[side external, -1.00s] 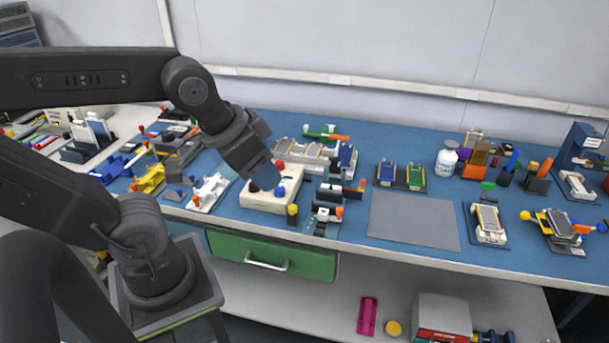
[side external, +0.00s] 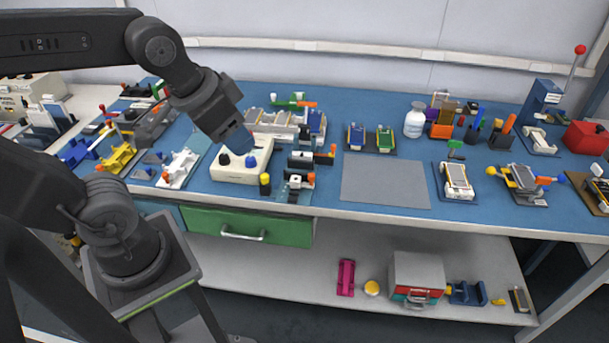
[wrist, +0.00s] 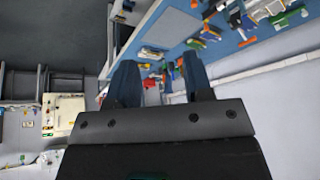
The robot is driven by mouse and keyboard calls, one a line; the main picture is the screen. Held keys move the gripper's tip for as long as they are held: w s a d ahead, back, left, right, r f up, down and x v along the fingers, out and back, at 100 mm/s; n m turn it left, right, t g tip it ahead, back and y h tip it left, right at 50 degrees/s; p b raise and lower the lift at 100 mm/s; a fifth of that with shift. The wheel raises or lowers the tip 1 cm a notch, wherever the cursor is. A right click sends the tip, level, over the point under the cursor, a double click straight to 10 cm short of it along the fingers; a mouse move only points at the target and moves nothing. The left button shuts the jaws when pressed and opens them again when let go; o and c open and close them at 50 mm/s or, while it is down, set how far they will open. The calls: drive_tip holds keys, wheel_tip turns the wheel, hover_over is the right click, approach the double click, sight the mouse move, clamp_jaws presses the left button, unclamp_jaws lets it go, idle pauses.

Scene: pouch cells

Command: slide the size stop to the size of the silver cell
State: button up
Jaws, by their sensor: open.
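My gripper (side external: 238,140) is above the cream box with dark and blue knobs (side external: 226,172) on the blue bench. Its two dark blue fingers are apart with nothing between them in the wrist view (wrist: 160,78). A silver-grey flat piece, possibly the silver cell (side external: 456,175), lies in a white holder with a green handle at the right. Another grey flat piece (side external: 522,177) sits in a fixture with orange, blue and yellow knobs. Both are well to the right of my gripper. I cannot tell which part is the size stop.
A bare grey mat (side external: 385,181) gives free room mid-bench. Blue and green pieces (side external: 370,138) stand behind it. A white bottle (side external: 414,121) and a red box (side external: 586,135) are farther right. A green drawer (side external: 250,226) is below the bench.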

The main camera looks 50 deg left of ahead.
drive_tip(key=w+a+m+g, duration=0.2)
drive_tip(key=w+m, duration=0.1)
drive_tip(key=w, duration=0.5)
drive_tip(key=m+g, duration=0.3)
drive_tip(key=m, duration=0.3)
hover_over(312, 174)
wheel_tip(312, 174, down, 12)
wheel_tip(312, 174, down, 14)
drive_tip(key=shift+r, duration=0.15)
drive_tip(key=shift+c, duration=0.3)
clamp_jaws()
drive_tip(key=shift+s, duration=0.1)
